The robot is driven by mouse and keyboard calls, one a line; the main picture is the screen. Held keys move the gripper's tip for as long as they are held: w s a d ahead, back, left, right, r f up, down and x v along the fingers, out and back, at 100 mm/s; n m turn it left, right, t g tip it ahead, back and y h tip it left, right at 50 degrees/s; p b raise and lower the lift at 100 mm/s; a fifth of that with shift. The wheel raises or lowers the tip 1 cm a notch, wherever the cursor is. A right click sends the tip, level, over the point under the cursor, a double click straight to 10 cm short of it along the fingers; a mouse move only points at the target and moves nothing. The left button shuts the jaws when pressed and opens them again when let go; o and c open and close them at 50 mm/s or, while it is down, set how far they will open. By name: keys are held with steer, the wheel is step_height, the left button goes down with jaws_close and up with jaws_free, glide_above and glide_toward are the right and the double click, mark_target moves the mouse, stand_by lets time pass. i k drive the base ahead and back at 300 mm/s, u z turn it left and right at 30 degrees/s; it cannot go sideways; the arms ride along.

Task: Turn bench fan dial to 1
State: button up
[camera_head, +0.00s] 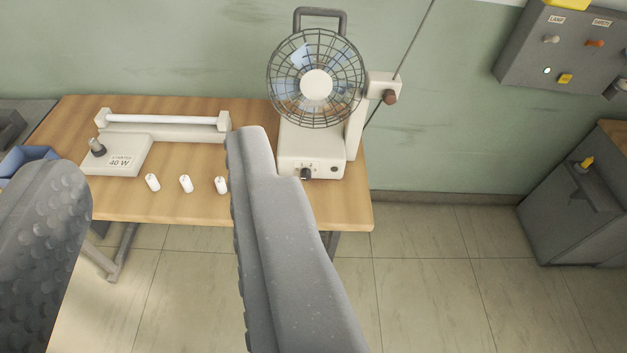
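The bench fan (316,85) stands at the right end of a wooden bench, with a round wire cage and a cream base. Its small dark dial (306,174) is on the front of the base. The dial's markings are too small to read. My gripper (155,155) is open, with its two grey fingers wide apart and nothing held between them. The right finger overlaps the left edge of the fan base in the picture, just left of the dial. I cannot tell whether it touches the base.
The wooden bench (350,208) also carries a tube lamp (165,120), a block marked 40 W (120,160) and several small white cylinders (186,184). A blue bin (25,156) is at the left. A wall control box (560,45) and grey cabinet (570,205) are at the right. Floor between is clear.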

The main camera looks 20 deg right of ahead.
mark_target(306, 174)
steer(key=z, duration=0.1)
steer(key=i, duration=1)
steer(key=u, duration=0.1)
